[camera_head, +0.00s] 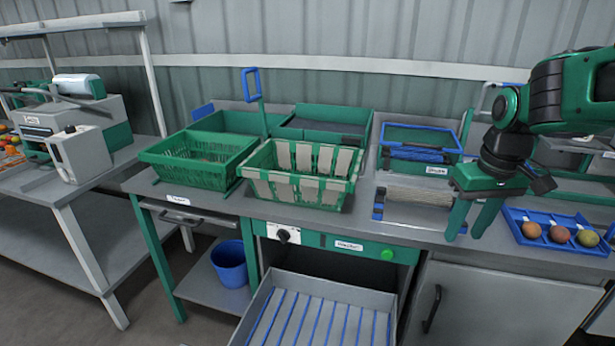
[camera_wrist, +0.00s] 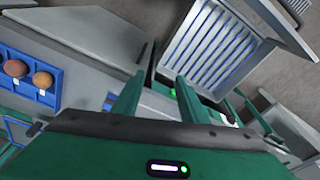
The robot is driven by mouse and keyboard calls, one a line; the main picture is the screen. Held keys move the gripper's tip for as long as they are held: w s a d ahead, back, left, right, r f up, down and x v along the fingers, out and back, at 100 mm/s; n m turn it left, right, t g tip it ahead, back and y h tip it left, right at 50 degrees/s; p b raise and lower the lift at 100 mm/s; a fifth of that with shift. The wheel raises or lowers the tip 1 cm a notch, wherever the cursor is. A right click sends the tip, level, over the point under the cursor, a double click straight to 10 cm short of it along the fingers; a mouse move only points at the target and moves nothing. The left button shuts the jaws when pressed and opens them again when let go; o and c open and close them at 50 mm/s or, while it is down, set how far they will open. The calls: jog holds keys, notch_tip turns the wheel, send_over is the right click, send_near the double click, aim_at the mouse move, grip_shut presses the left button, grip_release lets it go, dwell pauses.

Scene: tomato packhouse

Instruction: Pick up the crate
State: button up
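A green crate with beige slatted sides (camera_head: 257,186) stands upright on the counter, left of centre. A plain green mesh crate (camera_head: 190,181) stands just left of it. Neither crate can be made out in the wrist view. My gripper (camera_head: 472,222) hangs over the right part of the counter, well right of both crates and apart from them. Its two green fingers point down and stand apart with nothing between them. They also show apart in the wrist view, where my gripper (camera_wrist: 157,97) faces the counter front and the open drawer.
A blue tray with round fruit (camera_head: 545,240) lies right of my gripper. A blue-framed roller unit (camera_head: 410,205) lies to its left. A slatted drawer (camera_head: 320,318) stands open below the counter. A blue handle (camera_head: 251,84) rises behind the crates. A blue bucket (camera_head: 230,264) sits underneath.

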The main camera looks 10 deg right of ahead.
jog(key=w+a+r+n+t+y, duration=0.1)
jog(key=w+a+n, duration=0.2)
jog(key=w+a, duration=0.35)
jog(key=w+a+r+n, duration=0.1)
jog(key=w+a+n, duration=0.3)
jog(key=w, duration=0.6)
jog(key=n+t+y, duration=0.1)
jog(key=n+y, duration=0.1)
jog(key=n, duration=0.5)
send_near(293, 183)
jog(key=w+f, duration=0.1)
jog(key=shift+w+f, duration=0.25)
jog(key=shift+f, duration=0.1)
jog(key=shift+w+a+f, duration=0.15)
jog(key=shift+f, duration=0.2)
jog(key=x, duration=0.9)
jog(key=shift+a+f, duration=0.15)
jog(key=shift+f, duration=0.1)
jog(key=shift+c, duration=0.3)
grip_shut()
